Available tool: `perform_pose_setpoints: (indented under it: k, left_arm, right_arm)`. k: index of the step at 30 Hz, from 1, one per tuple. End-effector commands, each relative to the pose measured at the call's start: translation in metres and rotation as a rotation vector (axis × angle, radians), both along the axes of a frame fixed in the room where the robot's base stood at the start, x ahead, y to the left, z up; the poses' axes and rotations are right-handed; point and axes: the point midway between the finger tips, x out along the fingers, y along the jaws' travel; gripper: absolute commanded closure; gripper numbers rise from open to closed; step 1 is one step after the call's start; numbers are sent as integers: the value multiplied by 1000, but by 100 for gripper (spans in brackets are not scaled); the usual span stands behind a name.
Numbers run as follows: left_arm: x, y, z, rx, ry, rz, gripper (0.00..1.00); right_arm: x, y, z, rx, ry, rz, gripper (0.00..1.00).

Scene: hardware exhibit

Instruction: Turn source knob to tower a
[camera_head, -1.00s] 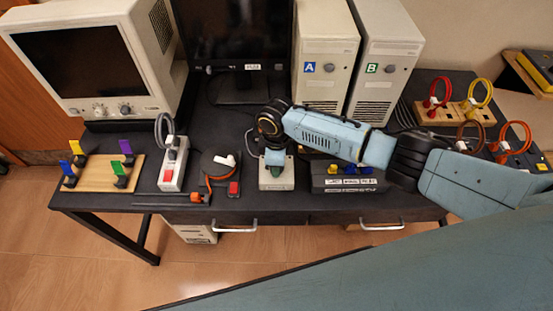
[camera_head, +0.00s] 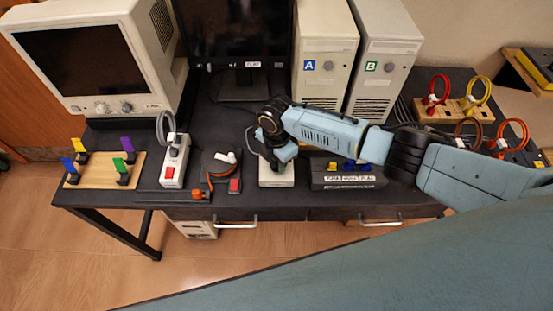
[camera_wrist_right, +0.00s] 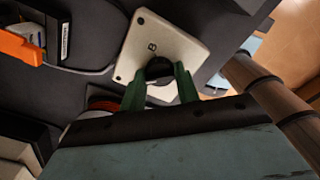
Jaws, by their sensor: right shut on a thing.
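The source knob is a round black knob (camera_wrist_right: 158,70) on a pale switch box (camera_wrist_right: 185,45) with a letter B on its plate, seen in the right wrist view. The green fingers of my right gripper (camera_wrist_right: 160,82) are shut on the knob from both sides. In the head view the box (camera_head: 277,181) stands at the middle of the desk, with my right gripper (camera_head: 274,166) over it hiding the knob. Tower A (camera_head: 323,60) and tower B (camera_head: 383,60) stand behind, with blue and green labels. My left gripper is not in view.
A dark box with labels (camera_head: 347,181) sits right of the switch box, under my forearm. A round device with an orange cable (camera_head: 220,165) and a power strip (camera_head: 174,160) stand to the left. A monitor (camera_head: 238,40) is behind. Coloured cable loops (camera_head: 437,88) are at right.

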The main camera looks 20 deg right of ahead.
Motion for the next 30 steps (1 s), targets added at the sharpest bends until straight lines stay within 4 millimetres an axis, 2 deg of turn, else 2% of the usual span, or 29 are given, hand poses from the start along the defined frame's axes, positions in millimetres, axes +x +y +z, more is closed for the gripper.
perform_pose_setpoints:
  k: [9, 21, 22, 27, 30]
  left_arm:
    - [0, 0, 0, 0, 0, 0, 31]
    - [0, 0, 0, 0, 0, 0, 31]
    - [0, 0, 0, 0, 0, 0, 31]
    - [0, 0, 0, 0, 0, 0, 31]
    - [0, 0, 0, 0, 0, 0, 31]
  right_arm:
    - [-1, 1, 0, 3, 1, 74, 91]
    - [-1, 1, 0, 2, 1, 80, 91]
    - [-1, 1, 0, 2, 1, 80, 67]
    - [0, 1, 0, 2, 1, 79, 47]
    - [0, 1, 0, 1, 0, 78, 47]
